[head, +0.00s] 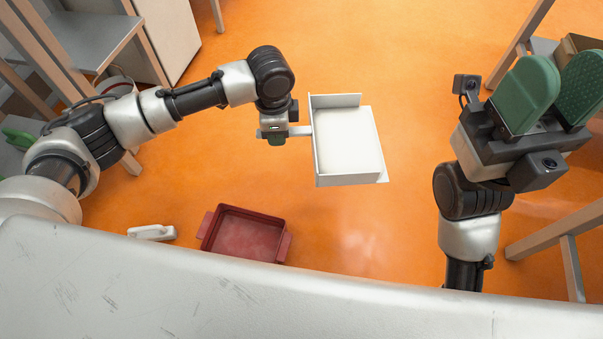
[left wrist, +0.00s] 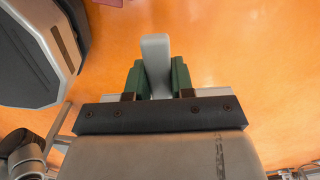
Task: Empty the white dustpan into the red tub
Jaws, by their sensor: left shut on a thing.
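The white dustpan (head: 347,138) is in the middle of the head view, its open side facing up and its lip to the right. I see nothing lying in it. My left gripper (head: 278,137) is shut on its handle (head: 301,130). In the left wrist view the pale handle (left wrist: 155,65) sits between the green fingers of my left gripper (left wrist: 156,80). The red tub (head: 245,235) is on the orange floor, below and left of the pan in the picture, and looks empty. My right gripper (head: 555,90) is open and empty at the right.
A small white object (head: 152,232) lies on the floor left of the tub. A grey-topped table (head: 95,38) and a white cabinet (head: 170,35) stand at the upper left. Wooden legs (head: 560,215) and a brown box (head: 574,48) are at the right. The middle floor is clear.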

